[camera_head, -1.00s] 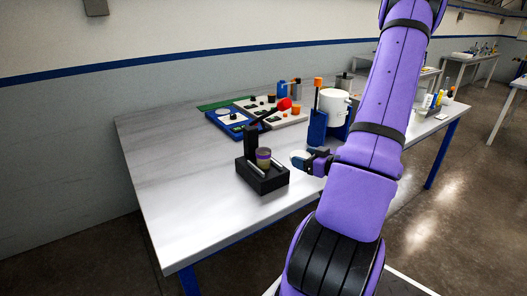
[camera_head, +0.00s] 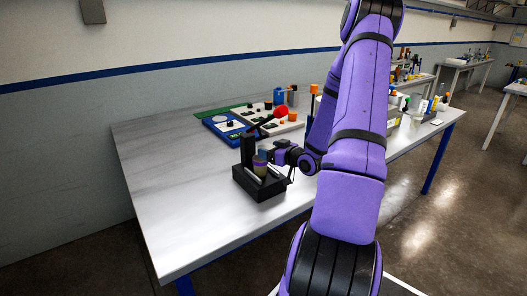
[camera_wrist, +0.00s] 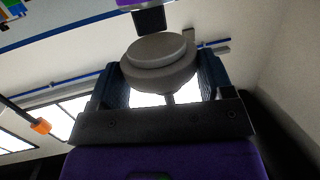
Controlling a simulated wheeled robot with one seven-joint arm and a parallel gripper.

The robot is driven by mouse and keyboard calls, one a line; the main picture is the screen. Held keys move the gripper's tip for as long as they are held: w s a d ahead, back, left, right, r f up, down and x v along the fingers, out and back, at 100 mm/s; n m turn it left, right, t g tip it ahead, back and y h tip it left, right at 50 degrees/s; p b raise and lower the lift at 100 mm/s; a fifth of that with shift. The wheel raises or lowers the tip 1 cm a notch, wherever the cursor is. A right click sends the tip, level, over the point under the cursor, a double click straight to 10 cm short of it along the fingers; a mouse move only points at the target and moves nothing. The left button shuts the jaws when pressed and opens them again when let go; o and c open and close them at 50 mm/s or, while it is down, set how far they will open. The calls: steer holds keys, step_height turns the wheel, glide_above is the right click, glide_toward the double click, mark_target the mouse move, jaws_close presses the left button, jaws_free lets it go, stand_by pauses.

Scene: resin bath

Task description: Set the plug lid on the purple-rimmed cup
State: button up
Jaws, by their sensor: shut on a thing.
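The plug lid (camera_wrist: 158,62) is a pale grey round stepped piece. In the wrist view it sits between the two dark fingers of my gripper (camera_wrist: 160,85), which is shut on it. In the head view my gripper (camera_head: 264,155) is at the purple-rimmed cup (camera_head: 260,169), by its upper part. The cup stands upright in a black holder (camera_head: 262,190) with a tall back post. The fingers partly cover the cup's top, and the lid cannot be made out there. I cannot tell whether lid and cup touch.
Behind the holder lie a blue tray (camera_head: 215,128) and a pale board with small parts, and a red-ended stick (camera_head: 281,112) leans there. Bottles stand at the back. My arm covers the table's right middle. The table's left part (camera_head: 175,180) is clear.

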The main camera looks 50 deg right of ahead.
mark_target(263, 146)
steer(key=w, duration=0.3)
steer(key=shift+w+d+f, duration=0.1)
steer(key=shift+w+f, duration=0.25)
steer(key=shift+f, duration=0.4)
steer(key=shift+f, duration=0.6)
steer(key=o, duration=1)
steer(key=shift+c, duration=0.2)
steer(key=shift+r, duration=0.5)
steer(key=s+r, duration=0.2)
steer(key=s, duration=1)
steer(key=shift+a, duration=0.3)
